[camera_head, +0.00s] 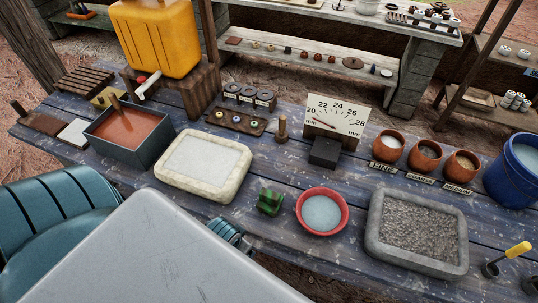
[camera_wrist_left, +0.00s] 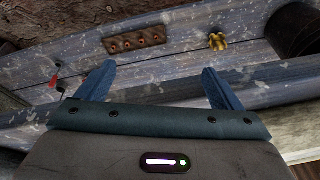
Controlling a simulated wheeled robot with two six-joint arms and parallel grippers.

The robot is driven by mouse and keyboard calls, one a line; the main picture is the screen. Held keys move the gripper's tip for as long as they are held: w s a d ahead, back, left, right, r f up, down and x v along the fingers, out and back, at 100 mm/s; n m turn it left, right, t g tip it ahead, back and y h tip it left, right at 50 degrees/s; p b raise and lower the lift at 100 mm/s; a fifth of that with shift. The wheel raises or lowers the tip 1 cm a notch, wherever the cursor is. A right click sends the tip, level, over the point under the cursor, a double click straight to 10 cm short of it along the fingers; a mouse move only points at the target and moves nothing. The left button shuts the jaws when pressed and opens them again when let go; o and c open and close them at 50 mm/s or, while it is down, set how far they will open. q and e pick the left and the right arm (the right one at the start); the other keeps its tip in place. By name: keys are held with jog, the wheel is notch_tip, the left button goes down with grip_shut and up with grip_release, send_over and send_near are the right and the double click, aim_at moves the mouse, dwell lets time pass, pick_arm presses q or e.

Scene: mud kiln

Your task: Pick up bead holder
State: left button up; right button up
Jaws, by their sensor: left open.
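In the head view, a dark wooden board with several coloured beads (camera_head: 235,121) lies on the blue table, behind the cream-rimmed slab; it looks like the bead holder. In the left wrist view, a brown strip with several orange-red spots (camera_wrist_left: 134,40) lies on a weathered plank beyond my left gripper (camera_wrist_left: 160,86). I cannot tell whether this strip is the same holder. The left gripper is open, its two blue fingers wide apart with nothing between them. My right gripper does not show.
The table bears an orange-filled tray (camera_head: 130,131), a cream-rimmed slab (camera_head: 203,165), a green block (camera_head: 269,201), a red bowl (camera_head: 322,211), a dial board (camera_head: 337,114) and a wooden peg (camera_head: 282,129). A yellow piece (camera_wrist_left: 217,41) sits right of the strip in the wrist view.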

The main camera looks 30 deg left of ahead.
pick_arm(q)
jog(key=w+d+r+n+g+y+p, duration=0.1)
jog(key=w+r+n+g+y+p, duration=0.15)
jog(key=w+r+n, duration=0.85)
notch_tip(320, 180, up, 4)
jog(key=n+g+y+b, duration=0.1)
jog(key=n+b, duration=0.1)
jog(key=n, duration=0.8)
send_over(271, 194)
jog(key=w+d, duration=0.1)
jog(key=d, duration=0.2)
jog(key=b+x, duration=0.1)
jog(key=x, duration=0.3)
jog(key=shift+s+a+f, duration=0.1)
jog(key=shift+a+f, duration=0.15)
jog(key=shift+f, duration=0.05)
jog(key=shift+a+f, duration=0.2)
jog(key=shift+f, duration=0.05)
jog(key=p+x, duration=0.2)
jog(key=x, duration=0.1)
jog(key=shift+s+a+f, duration=0.1)
jog(key=shift+s+f, duration=0.1)
jog(key=shift+s, duration=0.15)
jog(key=shift+a+f, duration=0.15)
jog(key=shift+f, duration=0.5)
